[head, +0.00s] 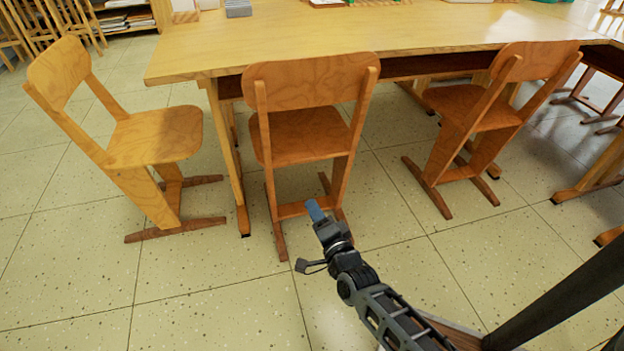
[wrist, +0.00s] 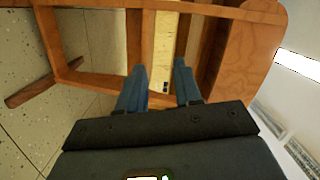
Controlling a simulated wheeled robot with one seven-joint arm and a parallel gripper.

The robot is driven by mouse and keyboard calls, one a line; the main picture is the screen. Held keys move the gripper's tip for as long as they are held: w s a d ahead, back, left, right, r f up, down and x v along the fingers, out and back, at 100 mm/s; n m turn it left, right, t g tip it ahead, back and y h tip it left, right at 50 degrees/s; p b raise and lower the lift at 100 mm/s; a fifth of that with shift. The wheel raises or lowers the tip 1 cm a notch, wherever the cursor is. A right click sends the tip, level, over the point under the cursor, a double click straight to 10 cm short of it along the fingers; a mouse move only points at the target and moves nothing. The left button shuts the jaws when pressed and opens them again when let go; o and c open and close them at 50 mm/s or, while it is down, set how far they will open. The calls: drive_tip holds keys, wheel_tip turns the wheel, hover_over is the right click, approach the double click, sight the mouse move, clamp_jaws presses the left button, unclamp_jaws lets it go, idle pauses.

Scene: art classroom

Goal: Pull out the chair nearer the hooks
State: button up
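Three wooden chairs stand at the table. The middle chair (head: 310,82) has its back towards me and its seat partly under the table edge. The left chair (head: 155,135) stands at the table's left end, and the right chair (head: 485,105) is angled at the front edge. My gripper (head: 315,210) is low behind the middle chair, in front of its lower right leg. In the wrist view my gripper (wrist: 160,85) has its blue fingers apart with nothing held between them. The middle chair's frame and backrest (wrist: 248,55) lie beyond them. No hooks are visible.
The long wooden table (head: 410,28) fills the back, with its near left leg (head: 228,160) between the left and middle chairs. Stools (head: 60,22) and a shelf (head: 128,15) stand at the back left. The tiled floor (head: 215,290) in front of the chairs is clear.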

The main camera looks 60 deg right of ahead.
sight(307, 160)
drive_tip(key=w+d+f+m+g+h+b, duration=0.1)
drive_tip(key=d+f+m+b, duration=0.15)
drive_tip(key=d, duration=0.25)
drive_tip(key=w+d+f+m+h+b, duration=0.1)
drive_tip(key=w+d+f+m, duration=0.15)
drive_tip(key=d, duration=0.25)
drive_tip(key=shift+g, duration=0.3)
drive_tip(key=b+x, duration=0.7)
drive_tip(key=x, duration=1)
drive_tip(key=shift+d+r, duration=0.2)
drive_tip(key=shift+d, duration=0.25)
clamp_jaws()
drive_tip(key=shift+r, duration=0.15)
